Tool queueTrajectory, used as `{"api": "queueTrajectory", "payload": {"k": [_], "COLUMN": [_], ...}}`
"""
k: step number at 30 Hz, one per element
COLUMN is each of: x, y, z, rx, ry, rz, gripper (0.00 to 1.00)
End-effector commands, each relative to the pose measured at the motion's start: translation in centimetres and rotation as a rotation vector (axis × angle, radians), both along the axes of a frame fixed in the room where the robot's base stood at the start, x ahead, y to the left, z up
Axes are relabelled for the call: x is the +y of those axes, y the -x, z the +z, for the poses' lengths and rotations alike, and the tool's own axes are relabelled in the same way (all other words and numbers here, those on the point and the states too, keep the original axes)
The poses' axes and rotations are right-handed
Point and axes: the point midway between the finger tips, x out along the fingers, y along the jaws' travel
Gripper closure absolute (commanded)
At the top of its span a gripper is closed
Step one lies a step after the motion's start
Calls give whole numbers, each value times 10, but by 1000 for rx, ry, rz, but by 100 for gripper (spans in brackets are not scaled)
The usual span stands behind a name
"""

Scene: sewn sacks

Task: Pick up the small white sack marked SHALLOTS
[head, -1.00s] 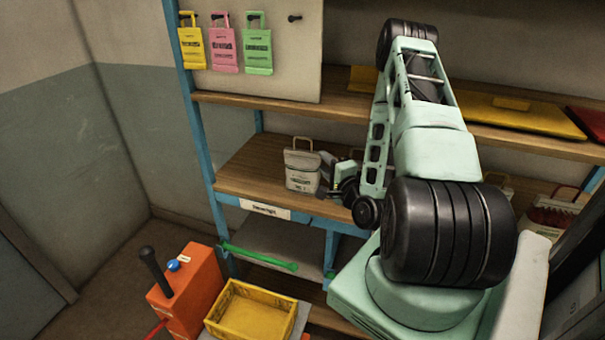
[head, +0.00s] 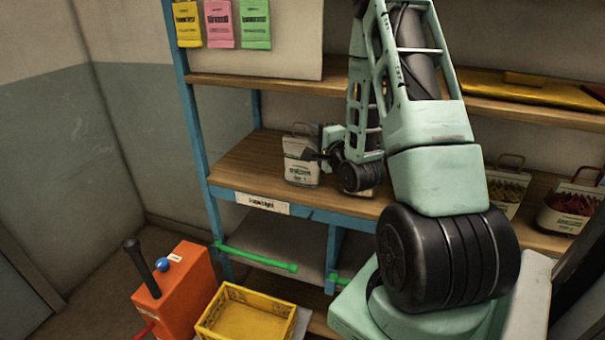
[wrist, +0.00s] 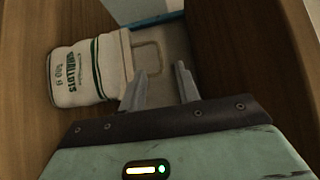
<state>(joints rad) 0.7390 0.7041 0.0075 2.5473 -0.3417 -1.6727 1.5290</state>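The small white sack (head: 300,160) stands upright on the wooden shelf, near its left end. In the wrist view the sack (wrist: 88,75) shows green lettering that reads SHALLOTS, and a loop handle (wrist: 147,57) at its top. My gripper (wrist: 160,82) is open, its two grey fingers apart with nothing between them. The fingertips are close to the handle, with the nearer finger beside the top of the sack; whether it touches I cannot tell. In the head view my gripper (head: 314,154) is at the sack's right side and covers part of it.
Other sacks with handles (head: 505,190) (head: 572,203) stand to the right on the same shelf. A shelf above (head: 260,82) holds a yellow flat item (head: 530,90). Below are a green bar (head: 255,258), a yellow crate (head: 250,292) and an orange box (head: 180,290).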

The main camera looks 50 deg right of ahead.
Motion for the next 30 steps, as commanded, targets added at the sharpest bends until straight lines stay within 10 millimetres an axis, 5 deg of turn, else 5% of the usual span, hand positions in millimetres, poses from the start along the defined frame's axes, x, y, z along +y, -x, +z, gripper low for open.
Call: {"api": "queueTrajectory", "payload": {"k": [17, 30], "x": [-9, -25], "y": [-23, -58], "z": [-4, 4], "rx": [-3, 1], "ry": [2, -1], "rz": [1, 2], "gripper": [68, 68]}}
